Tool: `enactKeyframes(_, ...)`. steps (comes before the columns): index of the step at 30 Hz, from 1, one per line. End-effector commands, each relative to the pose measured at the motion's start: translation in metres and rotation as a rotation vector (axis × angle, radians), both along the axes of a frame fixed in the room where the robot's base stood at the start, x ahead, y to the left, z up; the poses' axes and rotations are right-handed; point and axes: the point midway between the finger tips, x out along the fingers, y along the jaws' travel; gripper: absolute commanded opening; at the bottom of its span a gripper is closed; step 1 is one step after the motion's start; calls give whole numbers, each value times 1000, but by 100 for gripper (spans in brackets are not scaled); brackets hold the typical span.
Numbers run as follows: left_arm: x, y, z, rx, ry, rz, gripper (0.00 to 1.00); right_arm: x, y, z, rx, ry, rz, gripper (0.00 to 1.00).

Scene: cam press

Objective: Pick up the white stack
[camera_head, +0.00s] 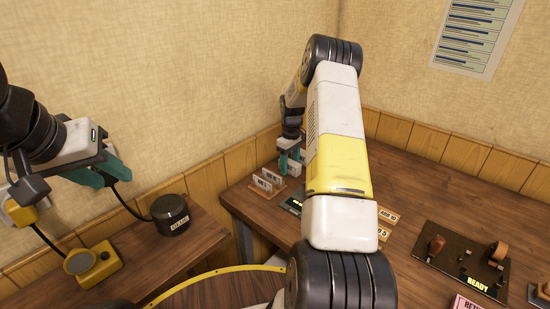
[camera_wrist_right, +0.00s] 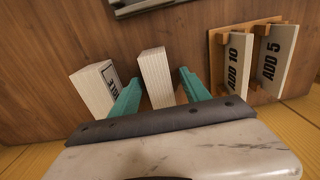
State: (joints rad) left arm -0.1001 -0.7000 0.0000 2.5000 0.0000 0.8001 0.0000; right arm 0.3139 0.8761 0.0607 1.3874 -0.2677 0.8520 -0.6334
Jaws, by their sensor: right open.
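A plain white stack (camera_wrist_right: 156,75) stands in the right wrist view between the two teal fingers of my right gripper (camera_wrist_right: 158,92). The fingers are open, one on each side of it, with gaps showing. A second white stack (camera_wrist_right: 95,88) with a dark printed label stands just left of the left finger. In the head view my right gripper (camera_head: 289,162) is low over the far-left corner of the table; I cannot make out the white stacks there. My left gripper (camera_head: 102,172) is at the far left with its teal fingers apart, nothing seen between them.
A wooden rack (camera_wrist_right: 217,60) with "ADD 10" and "ADD 5" cards stands right of my right gripper; the rack also shows in the head view (camera_head: 266,189). A dark panel (camera_head: 452,262) lies on the table. A black canister (camera_head: 170,215) and yellow button box (camera_head: 93,267) occupy the side table.

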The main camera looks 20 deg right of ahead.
Motion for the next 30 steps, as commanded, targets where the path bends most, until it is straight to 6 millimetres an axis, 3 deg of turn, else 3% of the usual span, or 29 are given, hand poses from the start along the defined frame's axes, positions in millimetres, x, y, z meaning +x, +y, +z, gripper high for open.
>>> enactKeyframes(1, 0, 0, 0, 0, 0, 0, 36, 0, 0, 0, 0, 0, 0, 49)
enactKeyframes(9, 0, 0, 0, 0, 0, 0, 36, 0, 0, 0, 0, 0, 0, 0)
enactKeyframes(20, 0, 0, 0, 0, 0, 0, 36, 1, 0, 9, -1, -3, 0, 0)
enactKeyframes(30, 0, 0, 0, 0, 0, 0, 36, 1, 0, 73, -2, -3, 0, 0)
